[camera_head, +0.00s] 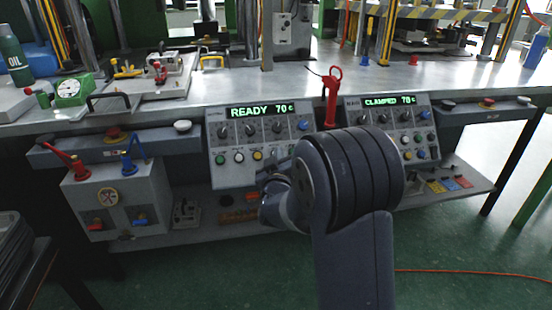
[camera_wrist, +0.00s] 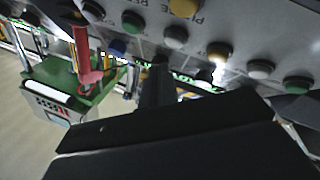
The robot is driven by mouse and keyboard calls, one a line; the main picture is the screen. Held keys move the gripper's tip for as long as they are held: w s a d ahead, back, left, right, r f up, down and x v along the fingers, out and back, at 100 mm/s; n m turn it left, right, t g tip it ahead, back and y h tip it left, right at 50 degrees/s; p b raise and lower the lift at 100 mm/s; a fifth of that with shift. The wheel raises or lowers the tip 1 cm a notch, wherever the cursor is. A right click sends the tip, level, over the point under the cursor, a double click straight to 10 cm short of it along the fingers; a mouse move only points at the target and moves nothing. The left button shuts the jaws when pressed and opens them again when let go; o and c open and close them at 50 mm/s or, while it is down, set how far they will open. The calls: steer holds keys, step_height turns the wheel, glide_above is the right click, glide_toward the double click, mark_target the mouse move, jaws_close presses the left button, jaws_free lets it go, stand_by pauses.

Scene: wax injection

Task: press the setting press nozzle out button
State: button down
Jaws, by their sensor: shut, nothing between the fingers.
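Two sloped control panels hang under the bench edge in the head view. The left panel (camera_head: 232,180) reads READY 70 c and the right panel (camera_head: 408,157) reads CLAMPED 70 c; their small labels are not readable. My arm stands in front of the left panel's right side, hiding some of its buttons and my gripper's fingertips. In the wrist view, my gripper (camera_wrist: 160,72) is shut and empty, its dark tip close to the panel's button row. Contact cannot be told.
A red-handled lever (camera_head: 332,95) rises between the panels. A grey box (camera_head: 115,200) with red and blue handles hangs at left. The bench top (camera_head: 240,88) holds a fixture, a green gauge (camera_head: 72,90) and an oil bottle (camera_head: 14,56). An orange cable crosses the green floor (camera_head: 440,285).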

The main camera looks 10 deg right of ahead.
steer(key=shift+w+f, duration=0.35)
steer(key=shift+w, duration=0.1)
steer(key=shift+f, duration=0.1)
stand_by(1.7)
steer(key=shift+w+f+b, duration=0.15)
steer(key=shift+w+b, duration=0.15)
steer(key=shift+b, duration=0.15)
steer(key=shift+w+f, duration=0.3)
stand_by(0.6)
steer(key=shift+r, duration=0.1)
steer(key=shift+s+r, duration=0.45)
steer(key=shift+s, duration=0.2)
steer(key=shift+r, duration=0.1)
steer(key=shift+s+r+p, duration=0.4)
steer(key=shift+s+r, duration=0.35)
steer(key=shift+s, duration=0.2)
steer(key=shift+s+r+p, duration=0.4)
steer(key=shift+s+r, duration=0.35)
steer(key=shift+s, duration=0.2)
